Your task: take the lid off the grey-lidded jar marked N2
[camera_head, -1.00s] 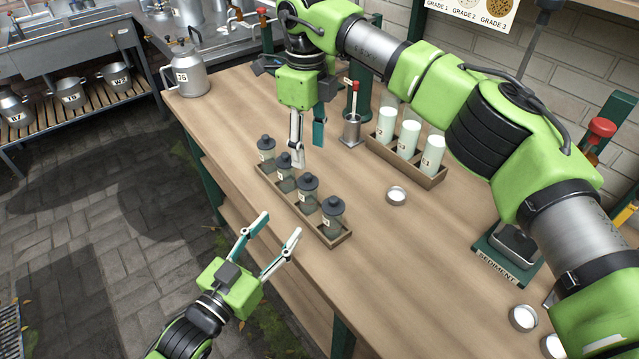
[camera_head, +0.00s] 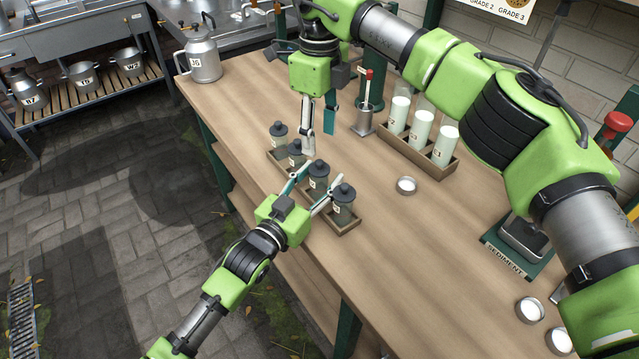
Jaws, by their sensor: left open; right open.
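Several dark jars with grey knobbed lids stand upright in a row in a wooden rack (camera_head: 346,229) on the bench. From far to near they are the first jar (camera_head: 279,141), second jar (camera_head: 296,158), third jar (camera_head: 318,183) and nearest jar (camera_head: 342,209). Their labels are too small to read, so I cannot tell which is N2. All lids are on. My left gripper (camera_head: 320,179) is open, with its fingers on either side of the third jar; contact is unclear. My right gripper (camera_head: 319,143) is open and empty, pointing down just behind the second jar.
A small round dish (camera_head: 406,185) lies right of the jars. A can (camera_head: 202,58) stands at the far left. The bench's front middle is clear.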

